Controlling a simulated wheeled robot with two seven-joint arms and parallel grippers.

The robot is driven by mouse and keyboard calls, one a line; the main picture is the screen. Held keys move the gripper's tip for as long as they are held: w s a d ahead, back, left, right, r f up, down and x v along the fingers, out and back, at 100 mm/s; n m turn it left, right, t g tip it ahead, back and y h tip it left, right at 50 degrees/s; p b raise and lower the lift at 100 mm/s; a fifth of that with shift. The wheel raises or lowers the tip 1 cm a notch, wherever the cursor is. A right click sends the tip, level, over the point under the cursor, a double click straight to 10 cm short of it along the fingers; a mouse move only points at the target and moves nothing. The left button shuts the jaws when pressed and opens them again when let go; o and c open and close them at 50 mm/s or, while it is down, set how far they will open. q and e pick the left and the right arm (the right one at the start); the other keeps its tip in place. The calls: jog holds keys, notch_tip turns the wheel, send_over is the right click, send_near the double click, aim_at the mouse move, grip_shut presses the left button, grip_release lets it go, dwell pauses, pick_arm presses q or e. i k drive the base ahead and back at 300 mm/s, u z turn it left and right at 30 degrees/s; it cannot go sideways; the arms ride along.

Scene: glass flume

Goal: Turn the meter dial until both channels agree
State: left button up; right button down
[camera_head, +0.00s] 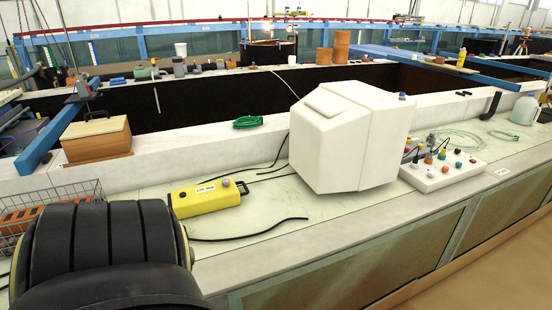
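A white box (442,174) with several coloured knobs and plugs stands on the counter at the right. I cannot tell which of these carries the meter dial, and no channel readings are legible. Neither of my grippers is in view.
A large white angular housing (345,138) stands between the two boxes. Loose black cables (255,232) lie on the counter. The dark flume channel (225,97) runs behind.

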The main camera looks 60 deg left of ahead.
aim_at(225, 182)
jog(key=z, duration=0.6)
jog(key=i, duration=0.35)
jog(key=u, duration=1.05)
jog(key=i, duration=1.2)
jog(key=u, duration=1.55)
jog(key=i, duration=0.2)
jog(key=u, duration=0.15)
